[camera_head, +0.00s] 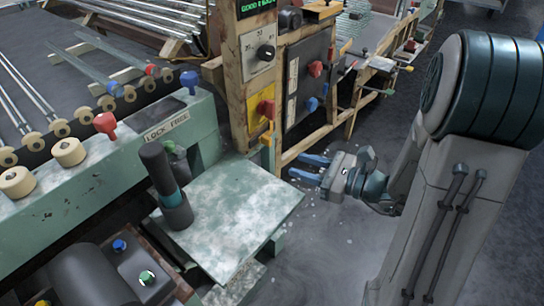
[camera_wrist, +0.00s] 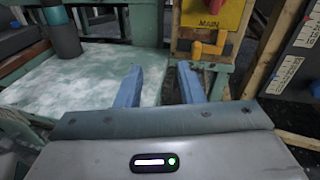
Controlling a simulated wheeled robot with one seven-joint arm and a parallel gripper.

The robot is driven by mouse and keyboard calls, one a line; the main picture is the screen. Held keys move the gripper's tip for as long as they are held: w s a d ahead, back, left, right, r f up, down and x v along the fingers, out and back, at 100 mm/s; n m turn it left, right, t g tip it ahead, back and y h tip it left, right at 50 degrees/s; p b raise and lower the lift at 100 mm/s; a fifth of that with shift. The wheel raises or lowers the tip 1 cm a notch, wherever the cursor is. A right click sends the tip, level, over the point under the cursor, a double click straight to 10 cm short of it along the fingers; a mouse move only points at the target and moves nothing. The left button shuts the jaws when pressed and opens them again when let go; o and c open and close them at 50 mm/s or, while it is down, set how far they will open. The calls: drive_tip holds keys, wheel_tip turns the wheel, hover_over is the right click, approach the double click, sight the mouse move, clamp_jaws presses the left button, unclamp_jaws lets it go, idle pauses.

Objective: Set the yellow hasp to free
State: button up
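The yellow hasp (camera_wrist: 208,48) is an orange-yellow bracket-like piece on the wooden post, just below the yellow plate marked MAIN (camera_wrist: 212,14). In the head view it looks like the small yellow piece (camera_head: 267,136) under the yellow plate with the red switch (camera_head: 265,109). I cannot read its setting. My gripper (camera_head: 308,167) is open and empty, with two blue fingers apart. It is in front of the post, lower and to the right of the hasp in the head view. In the wrist view my gripper (camera_wrist: 160,69) points toward the post, with the hasp above the right finger.
A LOCK FREE label (camera_head: 167,130) is on the green bench. A pale green plate (camera_head: 235,215) with a dark upright cylinder (camera_head: 165,180) is left of my gripper. A dark panel with red and blue knobs (camera_head: 308,75) is right of the post. The floor below my gripper is clear.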

sight(271, 143)
drive_tip(key=w+d+f+m+t+h+b, duration=0.1)
drive_tip(key=w+d+f+m+t, duration=0.2)
drive_tip(key=b+x, duration=0.1)
drive_tip(key=x, duration=1.2)
drive_tip(key=shift+w+a+b, duration=0.25)
drive_tip(key=shift+w+b, duration=0.1)
drive_tip(key=shift+b, duration=0.05)
